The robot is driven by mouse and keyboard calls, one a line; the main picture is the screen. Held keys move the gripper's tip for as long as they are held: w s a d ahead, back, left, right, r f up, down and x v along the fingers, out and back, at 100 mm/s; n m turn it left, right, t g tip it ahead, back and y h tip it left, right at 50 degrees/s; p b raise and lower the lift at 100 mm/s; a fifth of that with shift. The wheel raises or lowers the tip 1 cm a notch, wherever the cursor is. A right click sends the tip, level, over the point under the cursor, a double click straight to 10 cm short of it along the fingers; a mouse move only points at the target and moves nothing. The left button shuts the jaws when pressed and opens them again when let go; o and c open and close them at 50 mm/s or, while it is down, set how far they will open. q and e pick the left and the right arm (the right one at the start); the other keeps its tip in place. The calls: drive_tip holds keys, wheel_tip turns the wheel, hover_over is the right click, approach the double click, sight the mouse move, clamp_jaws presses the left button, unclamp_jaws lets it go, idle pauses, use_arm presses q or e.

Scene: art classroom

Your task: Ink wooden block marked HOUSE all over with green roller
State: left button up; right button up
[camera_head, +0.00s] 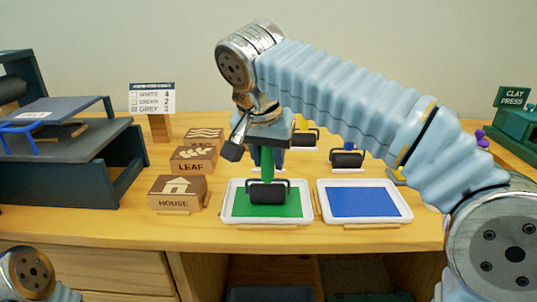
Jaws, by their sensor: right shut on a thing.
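The wooden block marked HOUSE (178,194) sits on the table left of the trays, its face with a house picture tilted up toward me. Its surface looks like bare wood. My right gripper (267,152) is shut on the green handle of the green roller (267,168). The dark roller head is over the green ink in the white-rimmed tray (226,213); I cannot tell if it touches the ink. My left gripper is out of view; only part of my left arm shows at the lower left.
The LEAF block (191,167) and a wave block (204,137) stand behind HOUSE. A blue ink tray (406,213) lies right of the green one. Other rollers (347,158) stand behind it. A press (75,170) is at left, a sign (152,98) behind, a green clay press (517,124) at right.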

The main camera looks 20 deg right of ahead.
drive_tip(key=shift+f, duration=0.1)
idle(0.4)
wheel_tip(320, 180, up, 3)
drive_tip(key=p, duration=0.2)
drive_tip(key=shift+f+p, duration=0.1)
drive_tip(key=shift+p, duration=0.25)
wheel_tip(320, 180, up, 2)
drive_tip(key=shift+p, duration=0.5)
drive_tip(key=shift+r, duration=1.15)
